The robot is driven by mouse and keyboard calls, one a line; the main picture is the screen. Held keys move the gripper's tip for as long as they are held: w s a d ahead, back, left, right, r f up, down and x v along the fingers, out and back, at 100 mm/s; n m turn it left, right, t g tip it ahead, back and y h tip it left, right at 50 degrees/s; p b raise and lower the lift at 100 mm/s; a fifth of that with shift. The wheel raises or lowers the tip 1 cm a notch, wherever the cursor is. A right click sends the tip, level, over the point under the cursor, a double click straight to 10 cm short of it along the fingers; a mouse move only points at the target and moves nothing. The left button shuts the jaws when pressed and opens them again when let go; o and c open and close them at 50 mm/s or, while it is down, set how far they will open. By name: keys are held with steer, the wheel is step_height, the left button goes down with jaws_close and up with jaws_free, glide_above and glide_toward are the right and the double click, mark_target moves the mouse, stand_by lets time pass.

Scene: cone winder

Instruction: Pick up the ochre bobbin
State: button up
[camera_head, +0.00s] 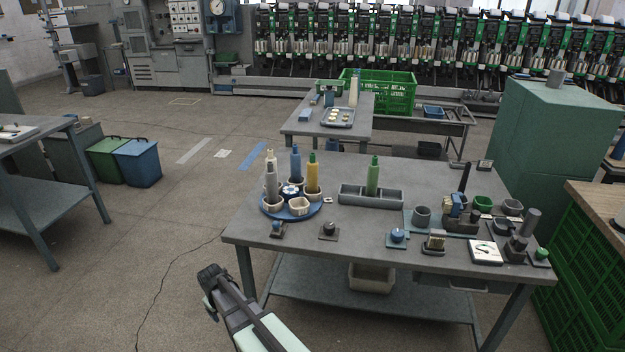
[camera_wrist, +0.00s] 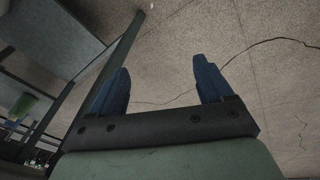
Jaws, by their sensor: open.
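The ochre bobbin (camera_head: 312,176) stands upright on the round blue tray (camera_head: 291,213) at the left end of the grey table. A blue bobbin (camera_head: 295,163) and a grey bobbin (camera_head: 271,184) stand close by on the same tray, with small cream cups around them. My gripper (camera_head: 207,292) is in front of the table's left front corner, low and well apart from the bobbin. In the wrist view my gripper (camera_wrist: 166,88) shows two blue fingers spread apart with nothing between them, over bare floor. The bobbin does not show in the wrist view.
A green bobbin (camera_head: 373,175) stands in a grey divided tray (camera_head: 352,196) right of the blue tray. Small fixtures, cups and a white dial (camera_head: 486,250) crowd the table's right side. A pale bin (camera_head: 371,277) sits on the lower shelf.

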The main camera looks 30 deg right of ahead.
steer(key=w+a+r+n+t, duration=0.1)
steer(key=w+r+t, duration=0.1)
steer(key=w+r, duration=0.8)
steer(key=w+r+t, duration=0.2)
steer(key=w+r, duration=0.3)
steer(key=r, duration=1.1)
steer(key=w+a+r+n+t, duration=0.1)
steer(key=w+r+t, duration=0.1)
steer(key=w+r, duration=0.75)
steer(key=d+r+t, duration=0.1)
steer(key=d+r, duration=0.3)
steer(key=r, duration=0.9)
steer(key=w+d+r+m+h, duration=0.1)
steer(key=w+d+r, duration=0.1)
steer(key=d+r, duration=0.45)
steer(key=m+g+y, duration=0.2)
steer(key=m+g, duration=0.4)
steer(key=g, duration=0.2)
glide_above(312, 162)
steer(key=f, duration=1)
steer(key=shift+d, duration=0.25)
steer(key=f, duration=0.5)
steer(key=w+f, duration=0.1)
steer(key=f, duration=0.2)
steer(key=shift+d+f, duration=0.2)
steer(key=shift+f, duration=2.8)
